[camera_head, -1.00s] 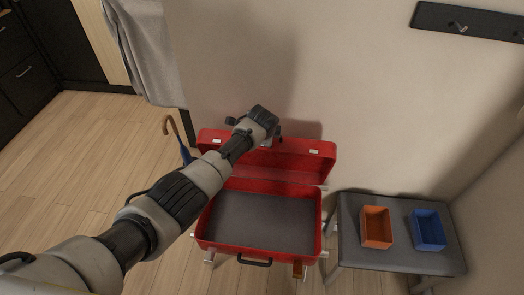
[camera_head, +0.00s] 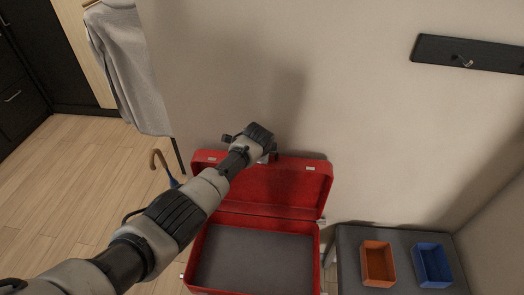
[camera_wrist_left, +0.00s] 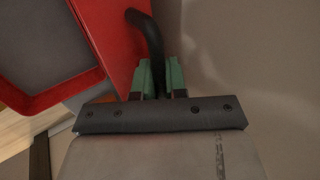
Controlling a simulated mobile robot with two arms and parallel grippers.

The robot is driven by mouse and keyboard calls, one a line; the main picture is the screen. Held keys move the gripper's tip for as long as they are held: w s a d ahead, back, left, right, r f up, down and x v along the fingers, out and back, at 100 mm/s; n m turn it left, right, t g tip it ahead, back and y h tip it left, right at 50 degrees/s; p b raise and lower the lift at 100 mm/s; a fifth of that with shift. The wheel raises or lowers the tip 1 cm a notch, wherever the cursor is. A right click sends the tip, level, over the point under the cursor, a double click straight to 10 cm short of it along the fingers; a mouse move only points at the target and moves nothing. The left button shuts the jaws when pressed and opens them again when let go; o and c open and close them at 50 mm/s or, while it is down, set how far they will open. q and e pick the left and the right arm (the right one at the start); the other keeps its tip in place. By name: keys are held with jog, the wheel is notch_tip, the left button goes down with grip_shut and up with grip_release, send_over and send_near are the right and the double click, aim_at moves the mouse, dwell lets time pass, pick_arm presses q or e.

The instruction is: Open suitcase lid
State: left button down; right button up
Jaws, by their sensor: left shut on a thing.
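The red suitcase stands open, with its lid (camera_head: 290,184) raised at the back near the wall and its grey-lined base (camera_head: 255,262) below. The lid's inner face is visible, with small metal latches at its top edge. My left gripper (camera_head: 262,150) is at the lid's top edge, where its fingers are hard to see. In the left wrist view my left gripper (camera_wrist_left: 159,76) is shut on a black curved handle (camera_wrist_left: 148,35) on the red lid (camera_wrist_left: 108,30). My left forearm hides the suitcase's left side. My right gripper is not in view.
A grey bench (camera_head: 405,240) at the right holds an orange box (camera_head: 378,264) and a blue box (camera_head: 432,265). A grey cloth (camera_head: 130,70) hangs at the left above an umbrella (camera_head: 158,162). A black hook rail (camera_head: 470,53) is on the wall.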

pick_arm(q)
jog(key=c, duration=1.3)
grip_release()
jog(key=shift+f, duration=0.1)
jog(key=shift+o, duration=0.6)
jog(key=shift+s+r, duration=0.25)
jog(key=shift+r, duration=0.2)
jog(key=v, duration=1)
jog(key=shift+p, duration=0.45)
jog(key=shift+f, duration=0.15)
